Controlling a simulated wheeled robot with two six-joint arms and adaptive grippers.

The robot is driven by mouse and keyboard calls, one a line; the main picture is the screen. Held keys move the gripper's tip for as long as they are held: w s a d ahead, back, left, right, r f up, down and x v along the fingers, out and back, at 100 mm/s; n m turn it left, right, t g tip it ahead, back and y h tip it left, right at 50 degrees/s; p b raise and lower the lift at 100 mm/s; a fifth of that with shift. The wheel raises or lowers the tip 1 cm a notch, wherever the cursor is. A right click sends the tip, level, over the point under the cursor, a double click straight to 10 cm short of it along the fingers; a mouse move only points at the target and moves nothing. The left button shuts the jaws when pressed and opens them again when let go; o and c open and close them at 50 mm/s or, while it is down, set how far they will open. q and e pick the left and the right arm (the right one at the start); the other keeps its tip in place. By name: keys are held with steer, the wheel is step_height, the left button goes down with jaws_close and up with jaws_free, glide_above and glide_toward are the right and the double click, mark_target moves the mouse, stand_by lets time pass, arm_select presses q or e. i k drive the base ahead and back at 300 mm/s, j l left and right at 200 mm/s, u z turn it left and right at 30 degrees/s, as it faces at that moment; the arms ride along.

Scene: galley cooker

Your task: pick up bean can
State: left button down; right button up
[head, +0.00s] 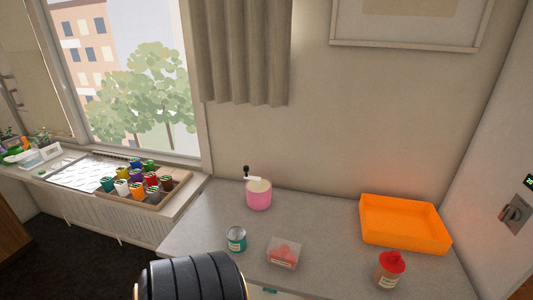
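A small teal can (236,239) with a pale label and a grey metal top stands upright on the grey counter (205,215), left of centre. It looks like the bean can, but its label is too small to read. A black ribbed arm part of mine is at the bottom edge, just in front of the can and to its left. Neither of my grippers shows, so I cannot see their fingers or anything in them.
A clear tub with red contents (283,254) stands right of the can. A pink pot (258,195) is behind it. An orange tray (404,224) and a red-topped jar (390,269) are farther right. A wooden tray (178,192) with colourful pots sits on the windowsill.

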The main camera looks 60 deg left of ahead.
mark_target(237, 235)
steer(key=u, duration=2.3)
steer(key=j+z, duration=0.1)
steer(key=z, duration=0.25)
steer(key=i+j+z, duration=0.1)
steer(key=z, duration=0.25)
steer(key=j+z, duration=0.1)
steer(key=z, duration=0.25)
steer(key=j+z, duration=0.2)
steer(key=j, duration=0.3)
steer(key=j+z, duration=0.2)
steer(key=j, duration=0.3)
steer(key=j+z, duration=0.2)
steer(key=j, duration=0.3)
steer(key=k+j+z, duration=0.2)
steer(key=j, duration=0.25)
steer(key=k+j+z, duration=0.2)
steer(key=j, duration=0.25)
steer(key=i+j, duration=0.05)
steer(key=i, duration=0.05)
